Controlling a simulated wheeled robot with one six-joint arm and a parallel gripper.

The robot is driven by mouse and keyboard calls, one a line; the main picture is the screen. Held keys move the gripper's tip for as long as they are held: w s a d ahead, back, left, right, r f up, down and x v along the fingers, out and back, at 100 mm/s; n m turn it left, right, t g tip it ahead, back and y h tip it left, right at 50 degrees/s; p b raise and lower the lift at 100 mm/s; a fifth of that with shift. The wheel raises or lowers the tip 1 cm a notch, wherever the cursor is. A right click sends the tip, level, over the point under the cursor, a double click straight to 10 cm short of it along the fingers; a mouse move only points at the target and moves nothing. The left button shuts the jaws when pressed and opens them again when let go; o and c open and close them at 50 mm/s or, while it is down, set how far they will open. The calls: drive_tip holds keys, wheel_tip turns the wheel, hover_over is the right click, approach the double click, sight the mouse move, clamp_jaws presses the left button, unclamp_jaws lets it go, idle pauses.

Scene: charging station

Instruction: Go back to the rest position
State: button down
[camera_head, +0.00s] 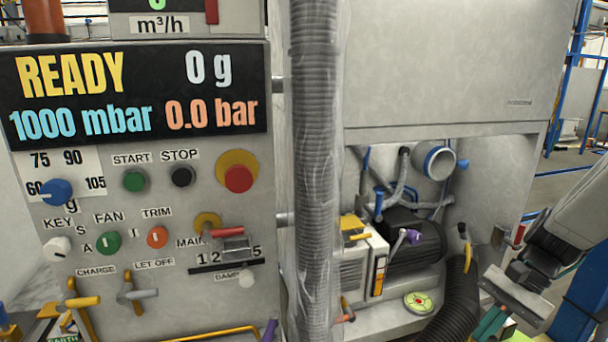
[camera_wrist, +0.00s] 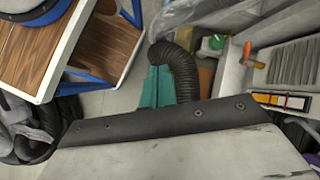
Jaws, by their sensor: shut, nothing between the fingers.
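My gripper (camera_head: 516,294) is at the lower right of the head view, at the end of my arm, which comes in from the right edge. It is shut with nothing in it, and it hangs clear of the control panel. In the wrist view a broad grey plate with a dark bolted edge, part of my gripper (camera_wrist: 195,125), fills the lower part.
The control panel (camera_head: 205,285) with knobs and valves stands at the left. A wrapped hose (camera_head: 314,150) runs upright beside it. A pump (camera_head: 412,243) sits in the open bay. A black corrugated hose (camera_head: 455,305) is close left of my gripper; it also shows in the wrist view (camera_wrist: 180,75).

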drive_tip(key=s+a+r+n+t+h, duration=0.1)
drive_tip(key=s+a+r+n+h, duration=0.2)
drive_tip(key=s+r+n, duration=0.2)
drive_tip(key=s+a+r+n+t+h, duration=0.2)
drive_tip(key=s+a+r+n+h, duration=0.1)
drive_tip(key=s+r, duration=0.5)
drive_tip(key=shift+a+r+n+t+h, duration=0.15)
drive_tip(key=shift+a+n+t+h, duration=0.15)
drive_tip(key=shift+a+n, duration=0.6)
drive_tip(key=shift+d, duration=0.1)
